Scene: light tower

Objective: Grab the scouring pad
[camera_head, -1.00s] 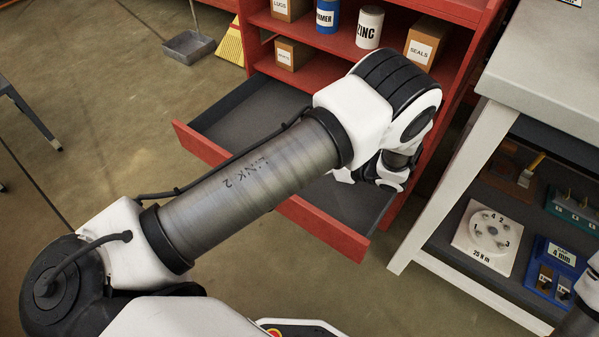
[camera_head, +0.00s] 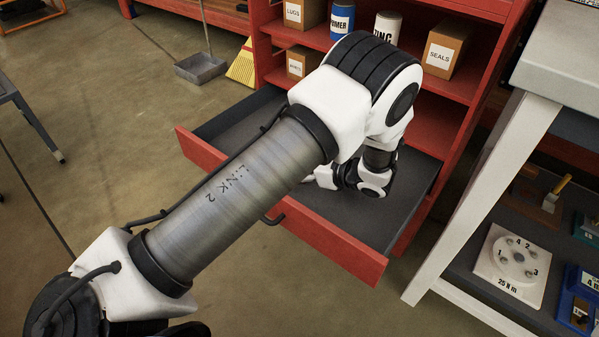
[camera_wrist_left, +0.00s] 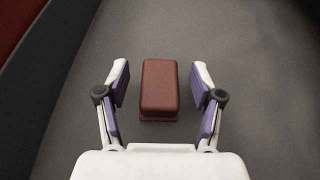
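The scouring pad, a reddish-brown block (camera_wrist_left: 159,88), lies on the grey floor of the open drawer in the left wrist view. My left gripper (camera_wrist_left: 160,84) is open, with one finger on each side of the pad and a gap at both sides. In the head view my left arm reaches down into the open red drawer (camera_head: 335,236). The pad and the left fingertips are hidden there behind the arm. My right gripper does not show.
A workbench (camera_head: 570,65) with a lower shelf stands close on the right. The drawer's side wall (camera_wrist_left: 40,85) is left of the gripper.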

